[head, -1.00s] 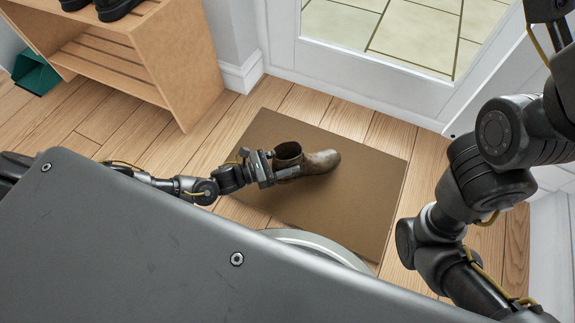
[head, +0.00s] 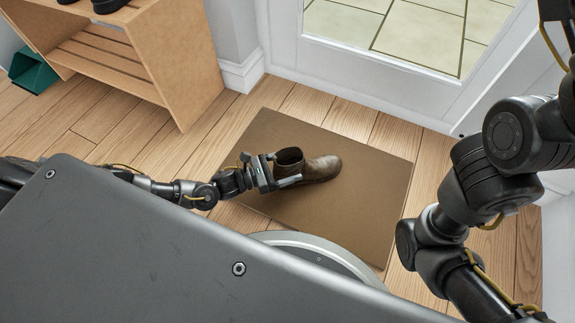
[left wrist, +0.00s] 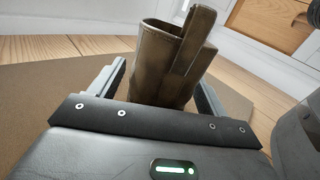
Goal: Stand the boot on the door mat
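The brown boot (head: 318,168) stands upright on the brown door mat (head: 345,220), its toe to the right in the head view. My left gripper (head: 283,170) is low at the boot's shaft, with one finger on each side. In the left wrist view the boot's shaft (left wrist: 168,65) rises between the two open fingers, with a narrow gap showing at the left finger. The boot's sole is hidden there. My right arm is at the right of the head view; its gripper is out of view.
A wooden shoe rack (head: 180,60) with dark shoes (head: 108,5) stands at the upper left, beside a green bin (head: 35,72). A white glazed door (head: 370,75) is behind the mat. The mat's right part is clear.

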